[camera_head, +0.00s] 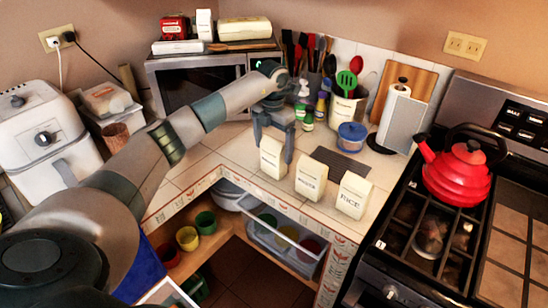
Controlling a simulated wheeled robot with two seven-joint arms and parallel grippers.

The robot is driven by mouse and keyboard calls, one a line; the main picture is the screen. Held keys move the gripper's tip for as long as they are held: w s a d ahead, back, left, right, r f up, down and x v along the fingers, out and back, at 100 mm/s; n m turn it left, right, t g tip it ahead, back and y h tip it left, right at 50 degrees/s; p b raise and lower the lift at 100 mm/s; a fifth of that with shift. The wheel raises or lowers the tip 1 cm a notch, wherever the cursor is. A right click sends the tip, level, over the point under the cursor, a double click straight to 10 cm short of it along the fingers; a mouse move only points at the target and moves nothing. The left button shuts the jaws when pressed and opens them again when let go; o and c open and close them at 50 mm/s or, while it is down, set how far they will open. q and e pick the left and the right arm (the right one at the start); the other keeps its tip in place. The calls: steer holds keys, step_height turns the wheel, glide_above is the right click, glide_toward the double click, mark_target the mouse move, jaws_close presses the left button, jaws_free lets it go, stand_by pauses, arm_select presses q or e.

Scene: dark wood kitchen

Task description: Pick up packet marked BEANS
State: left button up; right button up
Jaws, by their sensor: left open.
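Three cream packets stand upright in a row on the tiled counter. The left packet (271,160) and the middle packet (311,180) have dark print too small to read for certain. The right packet (354,196) reads RICE. I cannot tell for sure which one is marked BEANS. My left gripper (273,149) is open and points down at the left packet. Its fingers show at either side of that packet's top, with no clear grip on it. My right gripper is not in view.
A blue-lidded tub (351,137), a dark mat (340,163) and a utensil holder (346,108) are behind the packets. A red kettle (458,175) stands on the stove at right. The microwave (200,80) is behind my left arm. Open shelves lie below the counter edge.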

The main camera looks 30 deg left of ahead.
arm_select(q)
steer(key=shift+d+f+p, duration=0.1)
steer(key=shift+f+p, duration=0.15)
steer(key=shift+p, duration=0.05)
step_height(320, 180, down, 3)
steer(key=shift+w+p, duration=0.1)
steer(key=shift+p, duration=0.75)
steer(key=shift+f, duration=0.5)
steer(key=c, duration=1.4)
